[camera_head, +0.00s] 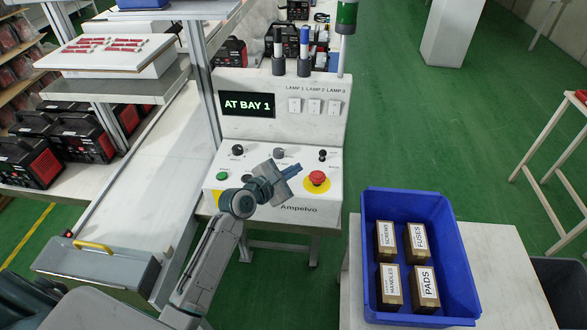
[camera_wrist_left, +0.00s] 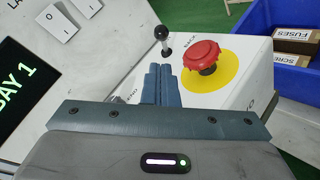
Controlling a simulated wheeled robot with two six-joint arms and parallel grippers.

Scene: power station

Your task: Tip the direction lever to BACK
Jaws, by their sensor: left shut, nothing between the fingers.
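The direction lever appears to be the short metal stick with a black ball knob (camera_wrist_left: 162,33) on the sloped white control panel (camera_wrist_left: 225,95). In the head view its black knob (camera_head: 322,154) sits above the red emergency button (camera_head: 317,178). In the wrist view the stick stands up just beyond my fingertips. My left gripper (camera_head: 296,169) is shut and empty, over the panel to the left of the lever. The closed blue fingers (camera_wrist_left: 159,70) point at the lever's base; I cannot tell whether they touch it. My right gripper is not in view.
The red button (camera_wrist_left: 201,55) on its yellow disc is close beside the lever. A display (camera_head: 247,104) reads "AT BAY 1", near several lamp switches (camera_head: 314,106). A blue crate (camera_head: 455,240) with labelled boxes stands at the right. A conveyor (camera_head: 150,165) runs at the left.

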